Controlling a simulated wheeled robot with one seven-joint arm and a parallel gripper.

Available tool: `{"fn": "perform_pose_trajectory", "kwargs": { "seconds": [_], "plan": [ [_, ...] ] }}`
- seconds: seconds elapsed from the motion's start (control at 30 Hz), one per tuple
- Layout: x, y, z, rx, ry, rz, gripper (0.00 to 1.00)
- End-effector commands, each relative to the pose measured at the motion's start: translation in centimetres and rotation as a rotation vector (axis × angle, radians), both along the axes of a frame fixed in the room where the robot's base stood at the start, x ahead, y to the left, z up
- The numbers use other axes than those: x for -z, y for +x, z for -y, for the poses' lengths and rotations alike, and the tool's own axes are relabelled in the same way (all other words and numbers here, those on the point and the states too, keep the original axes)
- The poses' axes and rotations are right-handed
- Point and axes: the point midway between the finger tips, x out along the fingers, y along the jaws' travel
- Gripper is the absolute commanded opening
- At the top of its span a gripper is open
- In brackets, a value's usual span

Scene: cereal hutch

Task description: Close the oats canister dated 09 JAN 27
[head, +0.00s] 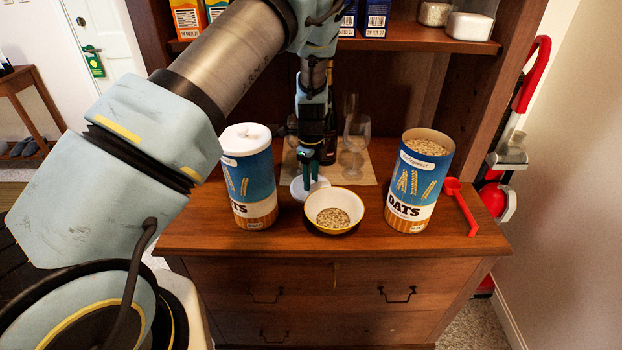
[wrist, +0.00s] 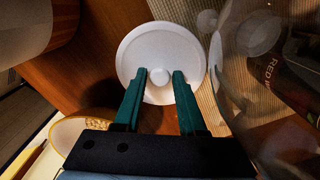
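Two blue oats canisters stand on the hutch counter. The left canister (head: 249,180) has a white lid on. The right canister (head: 420,180) is open, with oats showing at its top. I cannot read a date on either. A loose white lid (head: 299,190) lies on the counter behind the bowl, partly hidden by the bowl and gripper. My gripper (head: 311,184) points down over this lid. In the wrist view the lid (wrist: 160,45) lies knob up, and my gripper (wrist: 160,74) is open with a fingertip on each side of the knob, a gap showing beside it.
A bowl of oats (head: 333,226) stands just in front of the lid. Wine glasses (head: 357,134) and a dark bottle (head: 330,125) stand behind on a woven mat (head: 379,164). A red scoop (head: 462,205) lies right of the open canister. A shelf hangs above.

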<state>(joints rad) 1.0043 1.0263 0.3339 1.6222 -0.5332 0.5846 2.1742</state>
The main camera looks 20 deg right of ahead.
Motion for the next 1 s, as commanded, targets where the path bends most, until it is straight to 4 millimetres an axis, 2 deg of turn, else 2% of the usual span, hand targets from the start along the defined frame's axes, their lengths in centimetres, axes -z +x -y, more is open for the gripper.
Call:
{"fn": "perform_pose_trajectory", "kwargs": {
  "seconds": [0.03, 0.33, 0.63, 1.0],
  "plan": [
    [0.0, 0.0, 0.0, 0.000, 0.000, 0.000, 0.33],
    [0.0, 0.0, 0.0, 0.000, 0.000, 0.000, 0.00],
    [-0.5, 0.0, 0.0, 0.000, -0.001, 0.001, 0.00],
    [-4.5, 0.0, 0.0, 0.000, -0.002, 0.001, 0.00]
  ]
}}
